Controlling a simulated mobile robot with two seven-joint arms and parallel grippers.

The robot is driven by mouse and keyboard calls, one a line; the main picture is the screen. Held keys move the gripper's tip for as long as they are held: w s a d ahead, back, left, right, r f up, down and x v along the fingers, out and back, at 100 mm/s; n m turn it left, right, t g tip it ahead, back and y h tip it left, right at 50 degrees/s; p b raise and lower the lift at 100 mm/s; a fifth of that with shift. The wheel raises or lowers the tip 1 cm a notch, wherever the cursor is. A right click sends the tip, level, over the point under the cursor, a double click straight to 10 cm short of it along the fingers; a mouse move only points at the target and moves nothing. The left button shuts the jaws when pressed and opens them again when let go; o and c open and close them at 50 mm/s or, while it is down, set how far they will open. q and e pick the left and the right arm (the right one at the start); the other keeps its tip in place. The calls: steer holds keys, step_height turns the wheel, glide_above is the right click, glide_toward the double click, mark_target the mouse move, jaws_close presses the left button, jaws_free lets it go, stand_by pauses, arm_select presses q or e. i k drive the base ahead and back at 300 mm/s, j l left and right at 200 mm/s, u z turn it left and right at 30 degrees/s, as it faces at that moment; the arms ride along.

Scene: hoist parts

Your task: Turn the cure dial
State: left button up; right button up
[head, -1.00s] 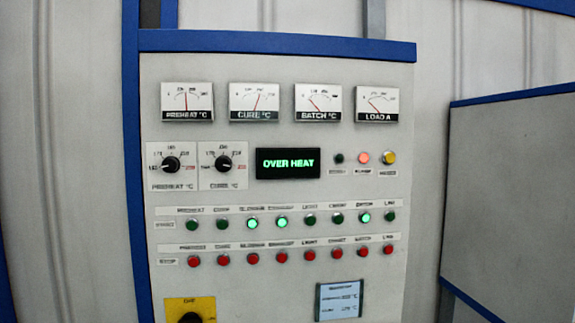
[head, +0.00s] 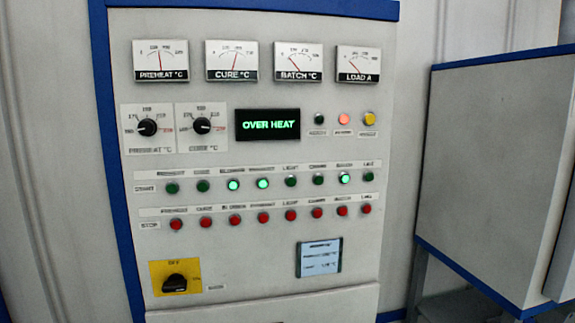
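The cure dial (head: 202,125) is a black round knob on a white plate labelled CURE °C, on the upper left of the grey control panel (head: 300,220). A like preheat dial (head: 147,127) sits just to its left. The cure meter (head: 231,61) is above, its needle a little right of the middle. The display (head: 267,124) right of the dials reads OVER HEAT in green. Neither gripper shows in the head view.
Rows of green start buttons (head: 203,186) and red stop buttons (head: 205,222) run below the dials. A black switch on a yellow plate (head: 163,283) is lower left. A blue-edged grey cabinet (head: 490,160) stands at right.

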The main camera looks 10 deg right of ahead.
mark_target(202, 126)
steer(key=i+l+u, duration=0.3)
steer(key=i+l, duration=0.15)
steer(key=l, duration=0.15)
steer(key=i+l+u, duration=0.15)
steer(key=l, duration=0.2)
steer(key=i+l+u, duration=0.3)
steer(key=l, duration=0.45)
steer(key=i+l+u, duration=0.15)
steer(key=l, duration=0.3)
steer(key=i+l+u, duration=0.15)
steer(key=l, duration=0.25)
steer(key=i, duration=0.05)
